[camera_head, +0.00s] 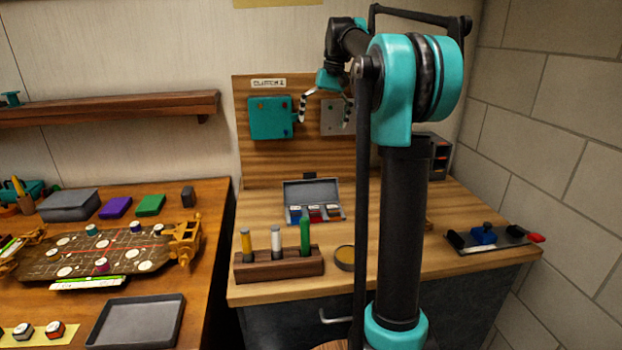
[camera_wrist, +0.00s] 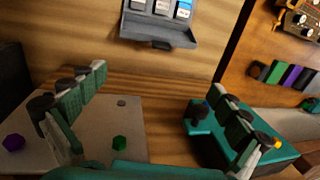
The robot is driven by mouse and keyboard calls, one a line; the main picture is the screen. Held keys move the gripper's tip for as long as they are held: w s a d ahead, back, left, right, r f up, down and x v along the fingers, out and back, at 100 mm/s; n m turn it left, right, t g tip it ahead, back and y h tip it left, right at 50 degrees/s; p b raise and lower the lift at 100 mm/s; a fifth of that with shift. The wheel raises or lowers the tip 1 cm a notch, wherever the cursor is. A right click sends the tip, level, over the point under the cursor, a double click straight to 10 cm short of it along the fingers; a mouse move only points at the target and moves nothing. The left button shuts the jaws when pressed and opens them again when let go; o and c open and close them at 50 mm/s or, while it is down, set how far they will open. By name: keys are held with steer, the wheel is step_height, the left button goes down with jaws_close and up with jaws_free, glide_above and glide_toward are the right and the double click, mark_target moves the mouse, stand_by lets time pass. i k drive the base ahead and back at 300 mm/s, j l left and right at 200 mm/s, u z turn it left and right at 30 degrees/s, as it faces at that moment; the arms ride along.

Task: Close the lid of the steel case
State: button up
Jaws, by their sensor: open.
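The small steel case (camera_head: 328,211) sits on the right workbench. Its grey lid (camera_head: 312,190) stands open at the back, and blue, red and dark items with white labels show in the front part. In the wrist view the case's open lid (camera_wrist: 158,30) is at the top edge, with the labelled items beyond it, partly cut off. My gripper (camera_head: 325,108) is open and empty, in front of the wooden backboard, above and behind the case. In the wrist view its two fingers (camera_wrist: 150,88) are spread wide, apart from the case.
A teal panel (camera_head: 269,118) and a grey plate (camera_head: 336,117) are on the backboard close to my fingers. A wooden rack (camera_head: 279,268) with several upright tubes and a round tin (camera_head: 344,258) stand in front of the case. A dark tray with a blue block (camera_head: 484,235) lies at right.

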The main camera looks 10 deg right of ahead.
mark_target(310, 189)
steer(key=k, duration=1)
